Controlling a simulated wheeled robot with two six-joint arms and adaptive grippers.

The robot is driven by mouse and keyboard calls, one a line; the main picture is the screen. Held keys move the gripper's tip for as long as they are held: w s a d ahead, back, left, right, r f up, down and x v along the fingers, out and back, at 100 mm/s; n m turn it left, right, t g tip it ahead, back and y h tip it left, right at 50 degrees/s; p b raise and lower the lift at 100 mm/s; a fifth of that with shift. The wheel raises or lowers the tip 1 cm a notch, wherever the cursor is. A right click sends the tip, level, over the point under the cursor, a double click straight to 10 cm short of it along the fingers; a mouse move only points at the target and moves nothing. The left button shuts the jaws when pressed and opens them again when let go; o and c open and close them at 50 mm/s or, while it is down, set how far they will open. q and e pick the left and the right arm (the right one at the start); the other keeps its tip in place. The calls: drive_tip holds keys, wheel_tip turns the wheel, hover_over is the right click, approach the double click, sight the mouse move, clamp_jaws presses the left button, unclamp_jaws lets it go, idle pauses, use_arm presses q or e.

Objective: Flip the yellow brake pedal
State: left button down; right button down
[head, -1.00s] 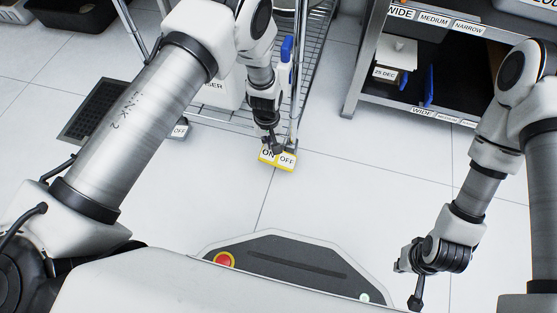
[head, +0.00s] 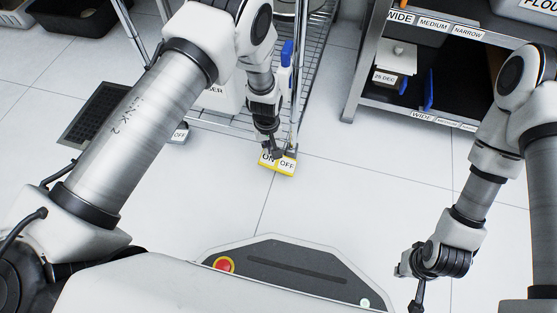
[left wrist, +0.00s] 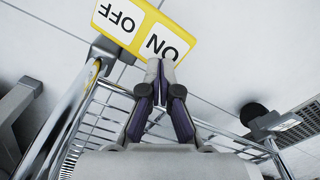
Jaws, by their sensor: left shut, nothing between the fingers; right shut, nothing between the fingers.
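The yellow brake pedal (head: 278,170) sits low at the foot of a chrome rack post, with a white ON half at the left and a white OFF half at the right. It also shows at the top of the left wrist view (left wrist: 188,32). My left gripper (head: 275,155) is shut and empty, its fingertips at the ON half and overlapping its edge. In the left wrist view the closed fingertips (left wrist: 160,64) lie over the ON label's edge; I cannot tell whether they touch it. My right gripper (head: 417,304) is shut and empty at the lower right, away from the pedal.
The chrome wire rack (head: 222,122) stands behind the pedal, its post close to my left gripper. A second pedal marked OFF (head: 179,133) is at its left foot. A shelf unit (head: 420,115) stands at the right. The floor in front is clear.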

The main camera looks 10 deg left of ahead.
use_arm(q)
drive_tip(key=shift+f+b, duration=1.15)
drive_tip(key=shift+f, duration=0.45)
idle(0.8)
wheel_tip(320, 180, up, 7)
drive_tip(key=p, duration=0.7)
drive_tip(key=shift+r, duration=0.15)
